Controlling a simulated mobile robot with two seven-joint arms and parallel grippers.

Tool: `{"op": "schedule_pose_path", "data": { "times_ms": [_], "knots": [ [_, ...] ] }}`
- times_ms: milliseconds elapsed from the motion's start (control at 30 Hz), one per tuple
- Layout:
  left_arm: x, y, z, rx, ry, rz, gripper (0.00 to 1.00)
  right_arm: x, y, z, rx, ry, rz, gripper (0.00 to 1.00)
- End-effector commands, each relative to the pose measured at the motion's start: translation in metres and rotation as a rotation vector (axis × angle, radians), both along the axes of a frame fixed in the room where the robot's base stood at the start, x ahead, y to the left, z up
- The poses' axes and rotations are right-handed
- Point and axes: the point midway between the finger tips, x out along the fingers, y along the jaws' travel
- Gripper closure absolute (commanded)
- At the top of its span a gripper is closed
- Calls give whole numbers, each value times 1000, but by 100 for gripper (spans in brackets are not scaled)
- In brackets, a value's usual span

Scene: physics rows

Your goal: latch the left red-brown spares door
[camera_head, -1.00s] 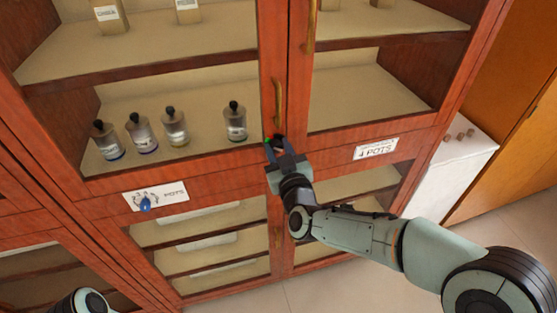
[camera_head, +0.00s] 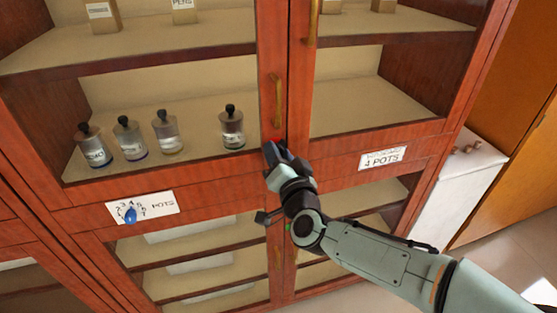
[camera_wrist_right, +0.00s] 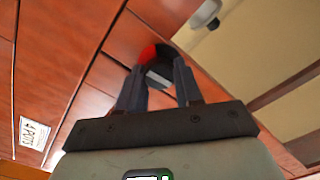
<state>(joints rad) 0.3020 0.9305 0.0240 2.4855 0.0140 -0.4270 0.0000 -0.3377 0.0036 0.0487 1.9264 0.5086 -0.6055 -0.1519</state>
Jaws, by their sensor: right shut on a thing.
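The left red-brown door (camera_head: 271,60) is a glazed door with a brass handle (camera_head: 278,100). It stands beside the right door (camera_head: 299,95) and looks closed against the cabinet. My right gripper (camera_head: 277,150) is at the lower right corner of the left door, just below the handle. In the right wrist view its fingers (camera_wrist_right: 158,85) are shut on a small dark latch knob (camera_wrist_right: 158,74) with a red part (camera_wrist_right: 148,54). In the head view the fingers mostly hide this knob. My left gripper is out of view.
Several stoppered bottles (camera_head: 165,132) stand on the shelf behind the left door. A white cabinet (camera_head: 462,190) stands at right.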

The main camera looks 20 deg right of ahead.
Motion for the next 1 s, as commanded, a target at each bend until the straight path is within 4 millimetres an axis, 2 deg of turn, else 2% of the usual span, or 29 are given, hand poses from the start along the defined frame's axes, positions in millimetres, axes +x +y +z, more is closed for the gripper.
{"op": "schedule_pose_path", "data": {
  "times_ms": [300, 767, 800, 867, 900, 1000],
  "knots": [
    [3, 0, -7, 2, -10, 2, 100, 0, 0, 1, 98, 1, 0, 96],
    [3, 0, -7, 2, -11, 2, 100, 0, 0, 1, 111, 3, -1, 96],
    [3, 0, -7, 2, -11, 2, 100, 0, 0, 1, 111, 3, -1, 62],
    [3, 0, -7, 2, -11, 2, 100, 0, 0, 1, 111, 3, -1, 43],
    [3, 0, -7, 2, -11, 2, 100, 0, 0, 1, 111, 3, -1, 40],
    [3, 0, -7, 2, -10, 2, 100, 0, 0, 1, 110, 3, -1, 40]
  ]
}}
